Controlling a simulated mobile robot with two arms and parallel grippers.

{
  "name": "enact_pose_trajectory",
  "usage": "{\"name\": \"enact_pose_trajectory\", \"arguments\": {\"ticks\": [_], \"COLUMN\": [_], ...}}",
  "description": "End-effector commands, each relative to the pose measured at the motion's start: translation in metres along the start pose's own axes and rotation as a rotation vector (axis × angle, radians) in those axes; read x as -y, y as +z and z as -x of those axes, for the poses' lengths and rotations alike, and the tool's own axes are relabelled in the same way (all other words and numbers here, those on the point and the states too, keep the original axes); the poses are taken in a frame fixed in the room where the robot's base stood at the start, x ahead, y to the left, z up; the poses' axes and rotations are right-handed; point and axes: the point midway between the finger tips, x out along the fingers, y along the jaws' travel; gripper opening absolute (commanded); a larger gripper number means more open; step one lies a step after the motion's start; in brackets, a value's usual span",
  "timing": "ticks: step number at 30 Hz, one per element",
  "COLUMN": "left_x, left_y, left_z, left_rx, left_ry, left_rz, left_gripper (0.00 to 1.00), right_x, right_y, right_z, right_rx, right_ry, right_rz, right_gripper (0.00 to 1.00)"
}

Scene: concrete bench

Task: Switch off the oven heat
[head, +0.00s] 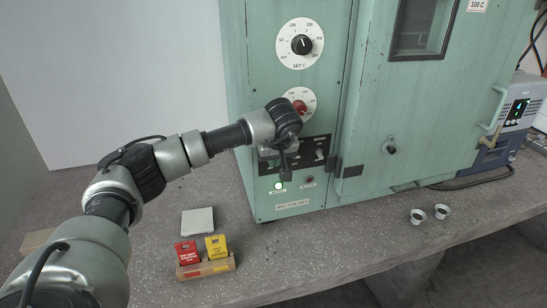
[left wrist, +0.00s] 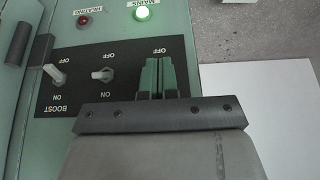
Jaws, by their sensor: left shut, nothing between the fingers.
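The oven (head: 247,130) is a pale green cabinet with a black switch panel (head: 325,142) low on its front. The left wrist view shows this panel (left wrist: 75,110) upside down, with OFF and ON marks. A middle toggle switch (left wrist: 103,75) and a BOOST switch (left wrist: 57,73) show there; I cannot tell the middle one's setting. My left gripper (head: 284,174) is shut and empty in front of the panel's left part. Its green fingertips (left wrist: 158,75) are beside the middle switch and hide what is behind them. The MAINS lamp (left wrist: 142,12) glows green; the red HEATING lamp (left wrist: 83,20) looks dark.
Above the panel are a red-knobbed dial (head: 299,106) and a black-knobbed SET C dial (head: 301,44).

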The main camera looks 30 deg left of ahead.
Motion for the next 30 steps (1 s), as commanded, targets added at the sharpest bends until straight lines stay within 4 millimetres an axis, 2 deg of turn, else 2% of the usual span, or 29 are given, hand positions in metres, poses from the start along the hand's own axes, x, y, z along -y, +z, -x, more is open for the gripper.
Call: {"name": "enact_pose_trajectory", "arguments": {"ticks": [30], "left_x": [0.0000], "left_y": [0.0067], "left_z": [-0.0035], "left_rx": [0.000], "left_ry": [0.000], "left_rz": [0.000], "left_gripper": [0.00], "right_x": [0.0003], "right_y": [-0.0002], "right_z": [0.0013], "right_rx": [0.000], "right_ry": [0.000], "right_rz": [-0.001], "right_gripper": [0.68]}}
